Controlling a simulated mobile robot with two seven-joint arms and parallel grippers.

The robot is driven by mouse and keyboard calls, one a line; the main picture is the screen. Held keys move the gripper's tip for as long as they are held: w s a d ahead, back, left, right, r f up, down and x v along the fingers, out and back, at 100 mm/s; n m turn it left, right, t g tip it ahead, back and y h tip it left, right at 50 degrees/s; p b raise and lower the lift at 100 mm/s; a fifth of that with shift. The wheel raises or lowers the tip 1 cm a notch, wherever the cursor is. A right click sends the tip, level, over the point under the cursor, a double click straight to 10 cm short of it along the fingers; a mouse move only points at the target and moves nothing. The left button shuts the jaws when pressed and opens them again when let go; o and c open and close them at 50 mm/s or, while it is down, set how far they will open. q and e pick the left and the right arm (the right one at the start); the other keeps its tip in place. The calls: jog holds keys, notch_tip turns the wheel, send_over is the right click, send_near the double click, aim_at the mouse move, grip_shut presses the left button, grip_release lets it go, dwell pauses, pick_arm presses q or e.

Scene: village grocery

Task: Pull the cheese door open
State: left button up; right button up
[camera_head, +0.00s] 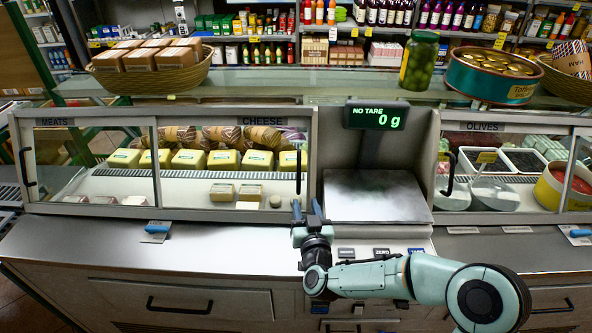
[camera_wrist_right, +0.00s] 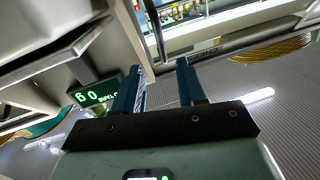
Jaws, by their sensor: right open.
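The cheese door (camera_head: 230,178) is a glass panel under the CHEESE label in the left display case, and it looks shut. Its black vertical handle (camera_head: 299,172) is at the door's right edge. My right gripper (camera_head: 307,208) is open and empty just below the handle, with its blue fingers pointing up and one either side of the handle's line. In the right wrist view the open fingers (camera_wrist_right: 159,85) show with a dark bar, apparently the handle (camera_wrist_right: 154,32), beyond their tips and apart from them. My left gripper is out of view.
The scale (camera_head: 375,197) with its lit display (camera_head: 376,116) stands right of the door. The meats door (camera_head: 90,165) is to the left and the olives case (camera_head: 500,170) to the right. A blue-handled tool (camera_head: 157,231) lies on the steel counter (camera_head: 220,248).

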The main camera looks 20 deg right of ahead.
aim_at(299, 179)
jog(key=w+p, duration=0.1)
jog(key=w, duration=0.2)
jog(key=w+p, duration=0.1)
jog(key=w, duration=0.3)
jog(key=w+d+p, duration=0.1)
jog(key=w, duration=0.3)
jog(key=shift+d+r, duration=0.1)
jog(key=shift+r, duration=0.05)
jog(key=shift+w, duration=0.65)
jog(key=shift+c, duration=0.3)
grip_shut()
